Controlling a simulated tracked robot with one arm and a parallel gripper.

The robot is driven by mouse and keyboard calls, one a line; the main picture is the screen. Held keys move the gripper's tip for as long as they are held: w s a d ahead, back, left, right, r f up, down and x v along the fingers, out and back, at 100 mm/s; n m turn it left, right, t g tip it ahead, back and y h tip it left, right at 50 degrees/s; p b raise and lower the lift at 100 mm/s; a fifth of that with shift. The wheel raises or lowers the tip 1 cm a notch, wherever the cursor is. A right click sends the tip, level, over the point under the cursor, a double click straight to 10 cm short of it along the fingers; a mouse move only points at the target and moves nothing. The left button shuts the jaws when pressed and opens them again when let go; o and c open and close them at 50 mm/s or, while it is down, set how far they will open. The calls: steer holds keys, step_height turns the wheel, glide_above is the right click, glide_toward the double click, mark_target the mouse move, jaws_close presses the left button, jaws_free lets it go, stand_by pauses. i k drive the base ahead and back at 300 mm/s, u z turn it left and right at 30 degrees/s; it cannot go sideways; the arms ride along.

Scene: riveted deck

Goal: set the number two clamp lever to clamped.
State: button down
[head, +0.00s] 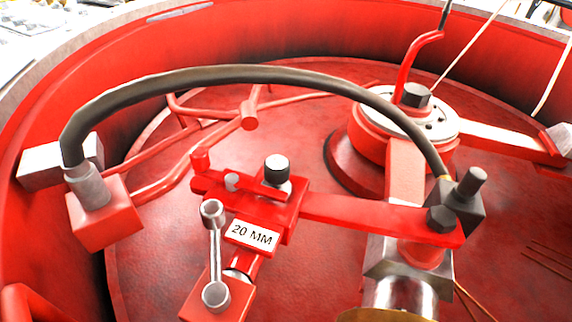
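I see no lever marked with a number two. A short bright metal lever (214,255) with a round knob at each end stands beside a white plate reading "20 MM" (252,235), on a red block at the lower centre. Its lower knob is nearer to me and its upper knob points away. A red bent handle (408,62) rises from a round hub at the upper right. I cannot tell which of these is the number two clamp lever, nor whether it is clamped. My gripper is not in view.
A thick dark hose (240,74) arches from a red block at left (103,212) to a dark fitting (462,200) at right. A red bar (365,212) crosses the middle. A high red round wall (300,35) encloses the parts. Thin wires show at upper right.

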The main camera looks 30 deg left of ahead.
mark_target(216, 295)
steer(key=i, duration=0.85)
steer(key=u, duration=0.05)
